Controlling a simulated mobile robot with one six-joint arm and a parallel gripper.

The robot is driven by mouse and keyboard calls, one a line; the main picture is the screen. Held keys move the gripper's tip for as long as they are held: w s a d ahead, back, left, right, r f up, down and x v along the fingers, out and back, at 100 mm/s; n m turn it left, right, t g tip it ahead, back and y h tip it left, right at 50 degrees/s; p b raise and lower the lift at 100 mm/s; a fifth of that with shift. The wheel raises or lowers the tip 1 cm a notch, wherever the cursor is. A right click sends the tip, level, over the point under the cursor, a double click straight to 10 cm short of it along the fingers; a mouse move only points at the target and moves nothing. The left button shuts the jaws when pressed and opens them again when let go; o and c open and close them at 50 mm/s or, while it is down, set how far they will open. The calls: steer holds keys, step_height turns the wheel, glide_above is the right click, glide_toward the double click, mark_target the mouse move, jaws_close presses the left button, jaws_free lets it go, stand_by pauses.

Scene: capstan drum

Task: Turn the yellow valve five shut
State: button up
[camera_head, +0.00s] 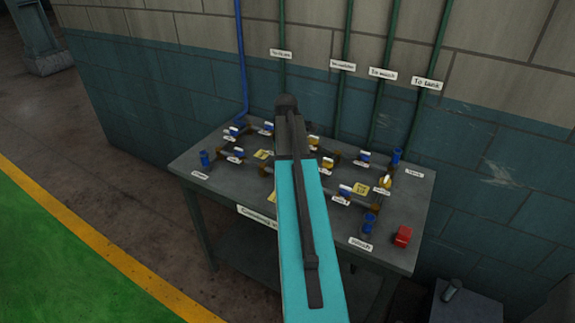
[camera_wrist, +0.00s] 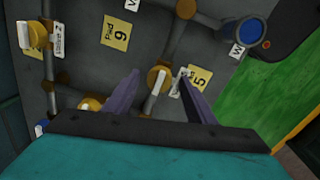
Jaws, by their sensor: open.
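My gripper (camera_wrist: 159,75) is open in the wrist view, its two dark fingers pointing at the bench top. A yellow valve (camera_wrist: 157,76) with a white lever shows between the fingertips. A yellow tag with a 5 (camera_wrist: 201,77) lies just right of it, partly behind the right finger. I cannot tell whether the fingers touch the valve or lever. Another yellow valve (camera_wrist: 35,30) with a white lever is at the far left, and a further yellow part (camera_wrist: 90,103) sits low left, partly hidden by my gripper. In the head view my arm hides the fingertips and this spot.
The grey bench (camera_head: 232,185) carries pipes, several blue and yellow valves and labels. Green pipes (camera_head: 345,100) climb the wall behind. Floor in front is clear.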

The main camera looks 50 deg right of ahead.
steer(key=c, duration=1)
steer(key=shift+c, duration=0.2)
steer(key=shift+m, duration=0.4)
steer(key=m, duration=0.4)
steer(key=shift+w, duration=0.1)
steer(key=m, duration=0.4)
steer(key=shift+g+p, duration=0.3)
steer(key=shift+p, duration=0.1)
steer(key=m, duration=0.4)
steer(key=shift+w+m, duration=0.1)
steer(key=shift+m, duration=0.3)
steer(key=shift+m+g, duration=0.3)
steer(key=shift+m, duration=1.9)
steer(key=shift+d, duration=0.1)
